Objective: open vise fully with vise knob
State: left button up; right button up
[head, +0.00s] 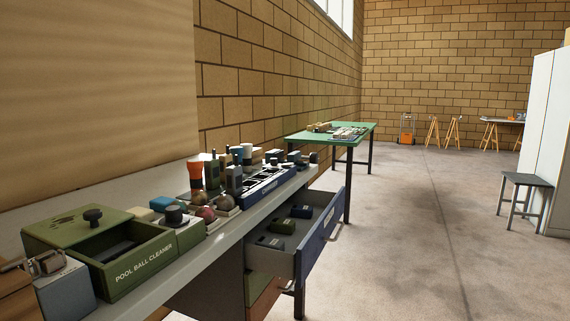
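I cannot make out a vise for certain. At the near left end of the bench, cut by the picture edge, is a grey block with a metal fitting on top (47,263), beside brown wooden parts (14,285); I cannot tell whether this is the vise. A small dark round knob (314,158) shows at the bench's far end; what it belongs to is too small to tell. A black knob (93,214) sits on the lid of the green pool ball cleaner box (140,262). Neither of my grippers is in view.
The long grey bench (222,232) is crowded with radios, balls and a blue tray (266,187). Its drawer (318,238) stands open into the aisle, with dark items inside. A green table (360,131) stands beyond; a stool (524,183) and white cabinet (546,130) are right. The floor between is clear.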

aim_at(314, 158)
jog(key=z, duration=0.55)
jog(key=i+l+z, duration=0.1)
jog(key=i+z, duration=0.4)
jog(key=i, duration=2.15)
jog(key=i+l+u, duration=0.15)
jog(key=i, duration=1.5)
jog(key=u, duration=0.4)
jog(key=i+u, duration=0.15)
jog(key=u, duration=0.25)
jog(key=l+u, duration=0.1)
jog(key=u, duration=0.3)
jog(key=i+u, duration=0.1)
jog(key=u, duration=0.3)
